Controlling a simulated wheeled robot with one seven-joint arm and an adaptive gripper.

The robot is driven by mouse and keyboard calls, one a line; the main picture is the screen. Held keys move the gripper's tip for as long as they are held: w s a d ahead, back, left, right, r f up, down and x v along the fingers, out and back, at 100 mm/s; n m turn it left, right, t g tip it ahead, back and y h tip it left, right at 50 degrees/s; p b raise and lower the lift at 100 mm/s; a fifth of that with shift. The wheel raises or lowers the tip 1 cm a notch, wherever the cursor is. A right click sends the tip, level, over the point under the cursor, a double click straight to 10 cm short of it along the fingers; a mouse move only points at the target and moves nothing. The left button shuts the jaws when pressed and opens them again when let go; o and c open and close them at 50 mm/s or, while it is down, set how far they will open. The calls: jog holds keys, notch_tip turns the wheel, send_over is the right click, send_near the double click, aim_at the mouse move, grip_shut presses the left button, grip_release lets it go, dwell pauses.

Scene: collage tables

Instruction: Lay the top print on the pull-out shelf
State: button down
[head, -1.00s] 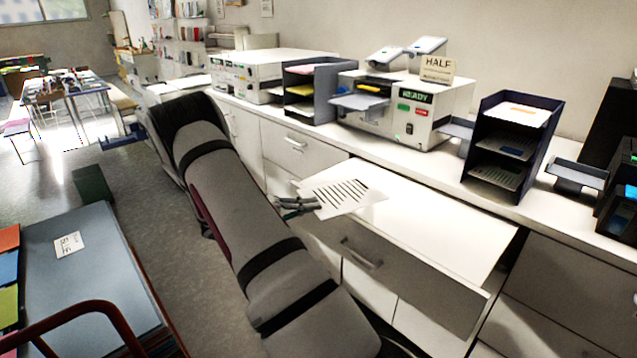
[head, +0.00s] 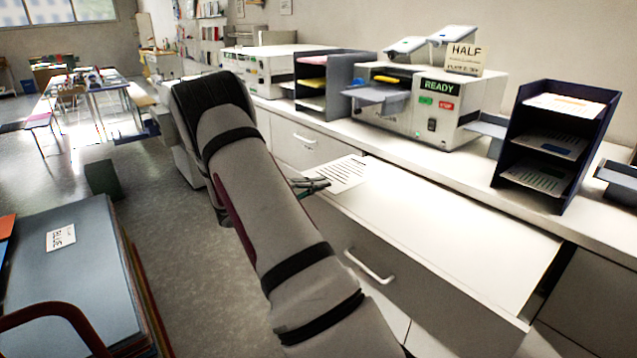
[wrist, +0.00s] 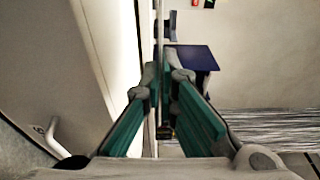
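The print (head: 343,172), a white sheet with dark stripes, is at the far left end of the pull-out shelf (head: 450,222). The shelf is a bare white board above a drawer front. I cannot tell whether the sheet touches it. My gripper (head: 318,185) is at the sheet's near left edge, its fingers closed on that edge. In the wrist view the green fingers (wrist: 162,95) stand close together with a thin edge-on strip between them. The sheet's face is not clear there. My arm hides part of the cabinet's left side.
A dark sorter (head: 552,140) with sheets on its levels stands on the counter at right. Behind the shelf is a machine (head: 440,108) reading READY; another sorter (head: 330,85) is left of it. Most of the shelf is clear. A blue-grey board stack (head: 70,265) is at lower left.

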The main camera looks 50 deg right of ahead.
jog(key=shift+f+b, duration=1.2)
jog(key=shift+f, duration=2.1)
jog(key=c, duration=1.7)
grip_release()
jog(key=v, duration=1.2)
jog(key=shift+w, duration=0.1)
jog(key=shift+r, duration=0.1)
